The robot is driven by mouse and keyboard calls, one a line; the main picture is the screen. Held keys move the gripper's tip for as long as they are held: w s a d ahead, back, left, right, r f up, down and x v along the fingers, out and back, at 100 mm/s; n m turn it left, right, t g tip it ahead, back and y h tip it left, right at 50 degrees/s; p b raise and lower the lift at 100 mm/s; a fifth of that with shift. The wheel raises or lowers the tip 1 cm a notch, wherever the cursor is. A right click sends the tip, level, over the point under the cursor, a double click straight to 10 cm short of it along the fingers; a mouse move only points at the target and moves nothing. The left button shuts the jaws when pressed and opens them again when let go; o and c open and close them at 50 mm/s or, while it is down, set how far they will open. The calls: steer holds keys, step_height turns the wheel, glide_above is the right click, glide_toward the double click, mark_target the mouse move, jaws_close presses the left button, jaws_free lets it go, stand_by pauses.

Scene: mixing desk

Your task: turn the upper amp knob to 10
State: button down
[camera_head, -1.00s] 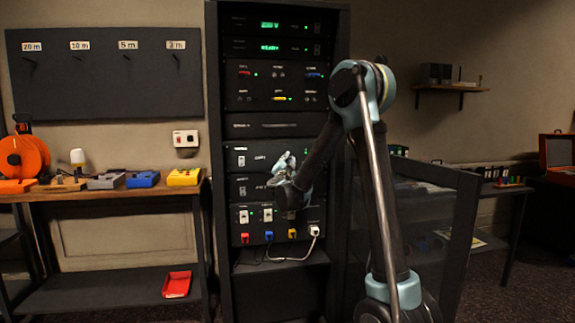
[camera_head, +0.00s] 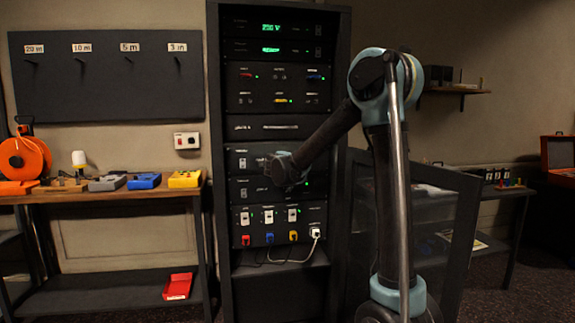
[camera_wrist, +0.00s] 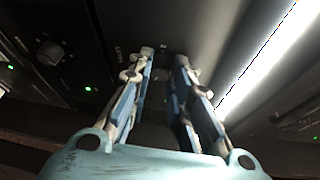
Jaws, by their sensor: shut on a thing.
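The upper amp (camera_head: 238,160) is a dark panel in the middle of the rack, with small white lettering. My gripper (camera_head: 270,164) is at its front and covers part of it in the head view. In the wrist view my gripper's two fingertips (camera_wrist: 165,58) reach the dark panel and are shut on a dark knob (camera_wrist: 160,75). The knob barely shows between the fingers, and its pointer and scale cannot be read. Another dark round knob (camera_wrist: 50,52) stands on the panel to the left in the wrist view, apart from the fingers.
The lower amp (camera_head: 240,190) sits just below. A row of sockets with coloured plugs and a white cable (camera_head: 297,258) is under it. An open dark rack door (camera_head: 440,220) stands on the right. A bench (camera_head: 100,194) with tools is on the left.

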steer(key=m, duration=0.1)
steer(key=m+g+y, duration=0.1)
steer(key=m, duration=0.1)
steer(key=m+g, duration=0.1)
steer(key=shift+d+r+m+y, duration=0.15)
steer(key=shift+d+m+y, duration=0.15)
steer(key=shift+m, duration=0.1)
stand_by(0.4)
steer(key=c, duration=1.4)
jaws_free()
steer(key=shift+w, duration=0.1)
steer(key=shift+c, duration=0.2)
steer(key=shift+a, duration=0.1)
steer(key=v, duration=1.2)
